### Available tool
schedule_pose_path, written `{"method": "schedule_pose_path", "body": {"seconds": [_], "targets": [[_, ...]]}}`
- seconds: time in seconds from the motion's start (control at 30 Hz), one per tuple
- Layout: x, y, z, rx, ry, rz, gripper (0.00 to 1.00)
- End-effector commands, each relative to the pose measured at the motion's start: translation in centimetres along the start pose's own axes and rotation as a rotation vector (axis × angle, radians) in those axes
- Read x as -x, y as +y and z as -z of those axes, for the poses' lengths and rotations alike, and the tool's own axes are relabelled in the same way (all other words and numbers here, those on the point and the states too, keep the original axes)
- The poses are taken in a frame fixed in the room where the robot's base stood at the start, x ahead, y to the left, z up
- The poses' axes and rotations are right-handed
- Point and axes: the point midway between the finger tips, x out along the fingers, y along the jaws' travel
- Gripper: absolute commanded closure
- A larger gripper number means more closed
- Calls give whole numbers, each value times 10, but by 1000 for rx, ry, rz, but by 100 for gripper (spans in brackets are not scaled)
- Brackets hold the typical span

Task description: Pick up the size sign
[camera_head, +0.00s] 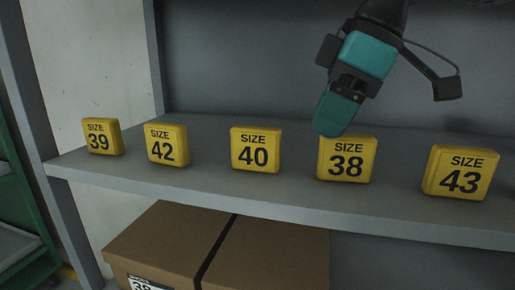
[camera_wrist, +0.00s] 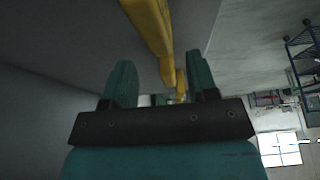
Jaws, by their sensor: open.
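Several yellow size signs stand upright in a row on the grey shelf (camera_head: 215,190): size 39 (camera_head: 102,137), size 42 (camera_head: 167,146), size 40 (camera_head: 255,150), size 38 (camera_head: 347,160) and size 43 (camera_head: 460,173). My teal gripper (camera_head: 334,122) reaches down just above and behind the size 38 sign, overlapping its top edge in the head view. In the wrist view my gripper (camera_wrist: 162,75) has its two fingers apart. A yellow sign (camera_wrist: 150,28) shows close up beyond them, with smaller yellow ones farther off. I cannot tell whether a finger touches the sign.
The shelf's grey back panel (camera_head: 240,65) rises behind the signs. A frame post (camera_head: 35,100) stands at the left, with a green rack (camera_head: 25,215) beside it. A cardboard box (camera_head: 170,245) sits below the shelf. Bare shelf lies between the signs.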

Motion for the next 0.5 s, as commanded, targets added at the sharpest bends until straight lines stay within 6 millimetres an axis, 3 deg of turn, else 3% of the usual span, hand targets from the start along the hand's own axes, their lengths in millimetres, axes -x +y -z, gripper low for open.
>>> {"method": "schedule_pose_path", "body": {"seconds": [0.23,0.5], "targets": [[-24,-1,53,7,-1,3,47],[-32,0,76,2,0,0,47]]}}
